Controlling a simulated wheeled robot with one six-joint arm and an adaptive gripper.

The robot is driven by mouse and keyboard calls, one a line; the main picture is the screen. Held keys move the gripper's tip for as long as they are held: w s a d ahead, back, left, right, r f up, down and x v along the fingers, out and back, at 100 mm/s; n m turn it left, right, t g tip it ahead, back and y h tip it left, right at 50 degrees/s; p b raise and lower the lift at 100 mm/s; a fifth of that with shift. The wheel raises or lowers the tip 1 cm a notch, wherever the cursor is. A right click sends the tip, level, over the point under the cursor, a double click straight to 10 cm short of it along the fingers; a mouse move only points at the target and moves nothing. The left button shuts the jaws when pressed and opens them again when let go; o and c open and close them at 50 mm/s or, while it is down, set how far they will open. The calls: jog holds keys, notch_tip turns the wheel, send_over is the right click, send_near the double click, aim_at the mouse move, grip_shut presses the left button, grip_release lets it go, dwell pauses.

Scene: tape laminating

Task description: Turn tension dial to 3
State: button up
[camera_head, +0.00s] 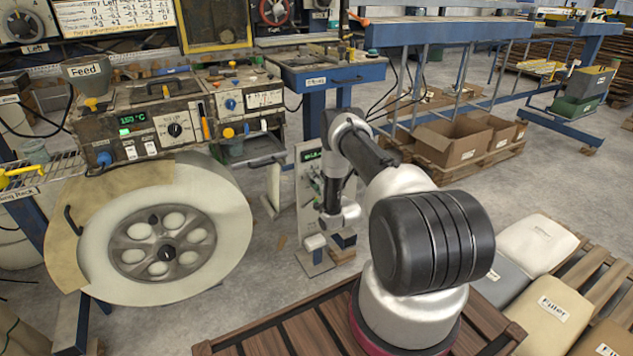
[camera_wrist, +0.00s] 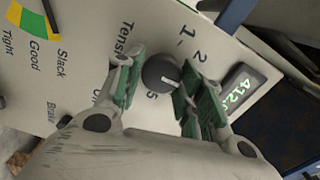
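The tension dial (camera_wrist: 158,71) is a round black knob with a white mark on a pale panel in the wrist view. Its white mark lies toward the lower right. The digits 1 and 2 show above right of it and a 5 below; the 3 is not visible, and the right finger covers part of the scale. My gripper (camera_wrist: 160,78) has its two green-padded fingers on either side of the dial. A narrow gap shows at the left finger; the right finger looks very close, contact unclear. In the head view, the panel (camera_head: 304,188) is partly behind my arm.
A lit readout (camera_wrist: 243,91) sits right of the dial. A Slack/Good/Tight gauge (camera_wrist: 37,20) is at upper left. In the head view, a large roll (camera_head: 220,205) and the feed machine (camera_head: 145,105) stand left; cardboard boxes (camera_head: 455,138) lie beyond my arm.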

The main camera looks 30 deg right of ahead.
jog(key=shift+o, duration=1.3)
jog(key=shift+s, duration=0.1)
jog(key=s, duration=1.1)
jog(key=shift+s, duration=0.4)
